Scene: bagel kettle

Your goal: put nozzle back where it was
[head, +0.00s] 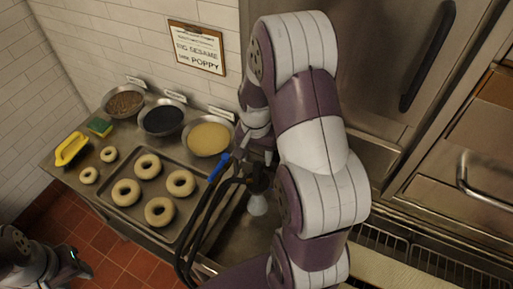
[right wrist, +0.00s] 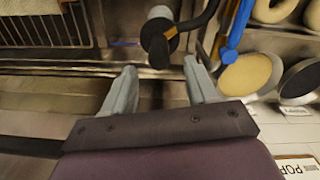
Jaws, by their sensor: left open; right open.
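The spray nozzle (head: 257,204) has a pale bell-shaped end and a black body with a black hose. It hangs at the right of the bagel tray in the head view, beside my right arm. In the right wrist view the nozzle (right wrist: 160,36) lies just beyond my right gripper (right wrist: 161,84), roughly in line with the gap between the fingers. Those fingers are open and nothing is held between them. In the head view my right arm hides most of that gripper. My left gripper (head: 74,266) is open and empty at the lower left, above the floor.
A blue handle (head: 219,167) and looping black hoses (head: 205,215) stand close left of the nozzle. Bowls of sesame (head: 208,139) and poppy (head: 162,119) sit behind the bagel tray (head: 117,209). A wire rack (head: 405,250) lies at the right.

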